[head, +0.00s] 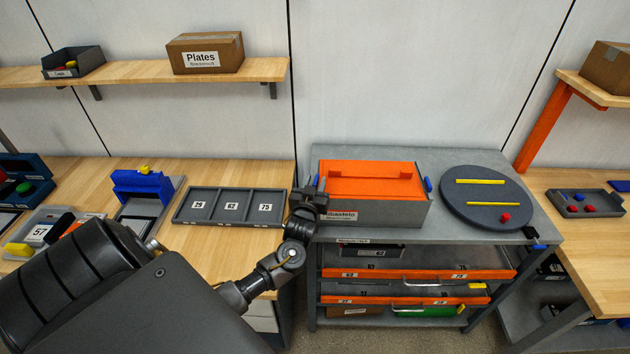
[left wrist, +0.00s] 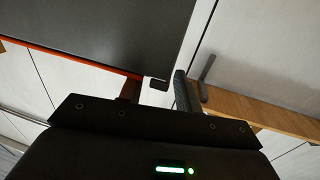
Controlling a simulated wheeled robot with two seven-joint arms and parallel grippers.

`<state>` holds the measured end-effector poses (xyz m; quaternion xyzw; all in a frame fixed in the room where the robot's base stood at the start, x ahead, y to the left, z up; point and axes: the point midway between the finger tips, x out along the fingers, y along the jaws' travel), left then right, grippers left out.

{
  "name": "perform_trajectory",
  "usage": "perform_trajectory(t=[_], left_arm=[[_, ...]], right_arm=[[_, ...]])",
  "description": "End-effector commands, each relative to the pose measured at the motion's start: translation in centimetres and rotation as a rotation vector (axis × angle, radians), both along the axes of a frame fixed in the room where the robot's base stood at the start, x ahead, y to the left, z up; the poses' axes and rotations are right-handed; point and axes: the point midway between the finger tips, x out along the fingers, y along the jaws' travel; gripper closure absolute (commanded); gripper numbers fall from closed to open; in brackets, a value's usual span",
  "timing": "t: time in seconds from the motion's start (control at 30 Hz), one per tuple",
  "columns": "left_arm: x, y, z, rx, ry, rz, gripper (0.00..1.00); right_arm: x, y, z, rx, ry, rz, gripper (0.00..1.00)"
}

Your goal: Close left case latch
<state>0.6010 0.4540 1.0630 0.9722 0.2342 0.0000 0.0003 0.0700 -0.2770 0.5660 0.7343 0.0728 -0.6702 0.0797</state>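The grey case (head: 375,213) with an orange lid (head: 360,180) sits on the grey cart top in the head view; the lid lies on it. A blue latch (head: 428,185) shows on its right side. On its left side only a sliver of blue (head: 316,180) shows, mostly hidden by my left gripper (head: 309,190), so I cannot tell that latch's position. My left gripper is right beside the case's left side. In the left wrist view its fingers (left wrist: 157,91) are apart, with a small dark piece beyond them; I cannot tell whether they touch the case. My right gripper is not in view.
A round dark turntable (head: 487,205) with yellow bars and a red knob stands right of the case. A three-part tray (head: 230,191) and a blue fixture (head: 143,185) are on the left wooden bench. Open orange-fronted drawers (head: 415,273) stick out below the cart top.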

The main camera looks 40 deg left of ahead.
Motion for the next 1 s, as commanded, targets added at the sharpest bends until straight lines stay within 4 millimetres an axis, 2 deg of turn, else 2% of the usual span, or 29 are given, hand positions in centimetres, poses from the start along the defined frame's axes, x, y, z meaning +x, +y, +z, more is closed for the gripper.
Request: perform_trajectory(t=[0.27,0.5,0.53,1.0], left_arm=[[0.13,0.05,-0.02,0.0,0.0,0.0,0.66],[0.11,0.05,-0.02,0.0,0.0,0.0,0.98],[0.11,0.05,-0.02,0.0,0.0,0.0,1.0],[0.05,0.21,-0.09,0.004,0.002,-0.082,1.0]], right_arm=[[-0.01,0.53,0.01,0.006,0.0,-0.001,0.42],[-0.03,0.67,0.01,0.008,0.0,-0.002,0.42],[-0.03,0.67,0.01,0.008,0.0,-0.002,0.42],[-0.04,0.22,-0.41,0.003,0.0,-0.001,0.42]])
